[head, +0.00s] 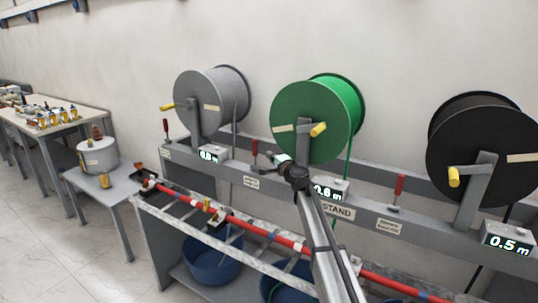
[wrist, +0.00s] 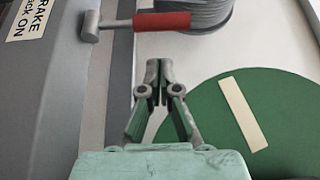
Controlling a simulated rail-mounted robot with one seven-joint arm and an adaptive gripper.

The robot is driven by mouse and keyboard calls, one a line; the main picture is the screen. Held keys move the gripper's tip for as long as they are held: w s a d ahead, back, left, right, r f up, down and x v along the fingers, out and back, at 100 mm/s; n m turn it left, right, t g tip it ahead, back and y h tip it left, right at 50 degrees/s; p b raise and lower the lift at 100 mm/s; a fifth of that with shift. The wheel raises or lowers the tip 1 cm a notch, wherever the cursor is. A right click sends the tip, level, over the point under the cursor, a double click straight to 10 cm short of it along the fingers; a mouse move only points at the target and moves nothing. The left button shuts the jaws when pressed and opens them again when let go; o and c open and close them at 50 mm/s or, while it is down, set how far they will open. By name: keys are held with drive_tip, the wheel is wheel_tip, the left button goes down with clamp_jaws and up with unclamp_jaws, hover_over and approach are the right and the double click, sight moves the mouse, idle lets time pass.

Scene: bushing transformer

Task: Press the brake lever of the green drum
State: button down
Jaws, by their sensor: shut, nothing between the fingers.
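The green drum (head: 305,118) stands in the middle of the stand, and part of its green disc (wrist: 225,125) fills the right of the wrist view. Its brake lever (head: 254,148) has a red handle, stands upright on the stand's rail and is left of the drum. A lever with a red handle (wrist: 162,22) also shows at the top of the wrist view, beyond my fingertips. My gripper (head: 270,156) is shut and empty, just right of the lever in the head view. In the wrist view my gripper (wrist: 158,67) points toward the lever, with a gap between them.
A grey drum (head: 208,105) stands left and a black drum (head: 485,145) right, each with its own red lever. Small displays (head: 330,191) sit on the rail. A red pipe (head: 260,231) runs along the lower front, with blue tubs (head: 210,260) below.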

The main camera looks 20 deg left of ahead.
sight(255, 154)
drive_tip(key=p+x, duration=0.2)
drive_tip(key=x, duration=0.6)
drive_tip(key=shift+w+a+p, duration=0.2)
drive_tip(key=shift+p, duration=0.2)
drive_tip(key=shift+s+d+f+b, duration=0.1)
drive_tip(key=shift+f+b, duration=0.15)
drive_tip(key=shift+b, duration=0.85)
drive_tip(key=shift+s+b, duration=0.1)
drive_tip(key=shift+b, duration=0.25)
